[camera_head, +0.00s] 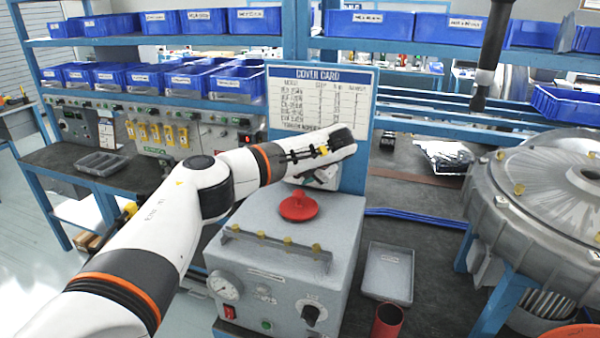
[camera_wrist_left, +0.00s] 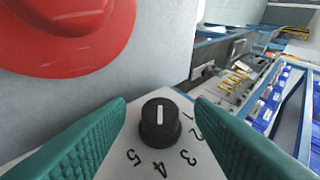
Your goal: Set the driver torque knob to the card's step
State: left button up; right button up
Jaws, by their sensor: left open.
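My left gripper (camera_head: 322,176) is open and reaches down at the back of the grey box, partly hidden by its own wrist. In the left wrist view its green fingers stand on either side of the black torque knob (camera_wrist_left: 160,122), apart from it in the picture. The knob sits on a white dial face marked 1 to 5. Its white line runs up and down the picture; I cannot tell which end is the pointer. The cover card (camera_head: 318,98) stands behind, its rows too small to read surely. My right gripper is not in view.
A red round cap (camera_head: 299,207) on the grey box (camera_head: 275,262) is close to my gripper. Yellow-capped pins stand along the box's front edge. A grey tray (camera_head: 388,272), a red cylinder (camera_head: 387,320) and a large metal housing (camera_head: 545,190) are to the right. A dark tool (camera_head: 490,60) hangs above.

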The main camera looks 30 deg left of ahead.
pick_arm(q)
jog(key=shift+r, duration=0.1)
jog(key=shift+s+d+r, duration=0.1)
jog(key=shift+d+r, duration=0.1)
jog(key=shift+d, duration=0.15)
jog(key=b+v, duration=0.4)
jog(key=v, duration=0.7)
jog(key=shift+r, duration=0.1)
